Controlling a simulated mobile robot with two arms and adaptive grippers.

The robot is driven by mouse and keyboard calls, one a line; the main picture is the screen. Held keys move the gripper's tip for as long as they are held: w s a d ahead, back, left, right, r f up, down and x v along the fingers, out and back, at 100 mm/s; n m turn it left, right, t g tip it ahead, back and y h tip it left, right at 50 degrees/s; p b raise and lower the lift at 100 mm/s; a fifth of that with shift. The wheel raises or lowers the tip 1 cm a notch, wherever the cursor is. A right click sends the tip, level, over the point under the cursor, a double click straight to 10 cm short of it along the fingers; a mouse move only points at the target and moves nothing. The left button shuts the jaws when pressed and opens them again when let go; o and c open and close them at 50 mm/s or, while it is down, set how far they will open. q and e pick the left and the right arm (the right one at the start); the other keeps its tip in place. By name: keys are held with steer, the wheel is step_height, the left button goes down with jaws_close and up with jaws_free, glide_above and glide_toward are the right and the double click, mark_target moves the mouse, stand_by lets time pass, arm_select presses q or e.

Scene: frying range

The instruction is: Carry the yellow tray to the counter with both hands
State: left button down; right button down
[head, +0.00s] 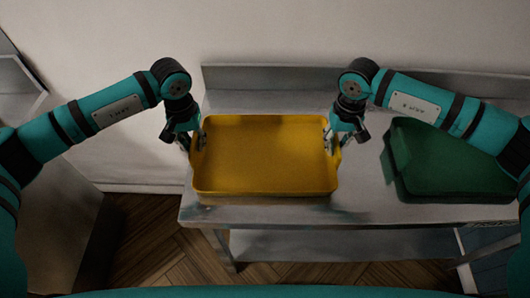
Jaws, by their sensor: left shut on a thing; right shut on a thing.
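The yellow tray (265,160) is empty and looks roughly level, over the left part of the steel counter (375,208) in the head view. Its front edge lies near the counter's front edge. I cannot tell whether it touches the counter top. My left gripper (197,140) is shut on the tray's left side. My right gripper (332,137) is shut on the tray's right side. The fingertips are partly hidden by the gripper bodies and the tray's rim.
A green tray (455,165) sits on the counter to the right, partly behind my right arm. The counter has a raised back edge (270,77) against the wall. A lower shelf (340,243) is underneath. Wooden floor (155,240) shows at the front left. Another steel surface (18,75) stands at the far left.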

arm_select(q)
steer(key=shift+r, duration=0.1)
arm_select(e)
steer(key=shift+r, duration=0.1)
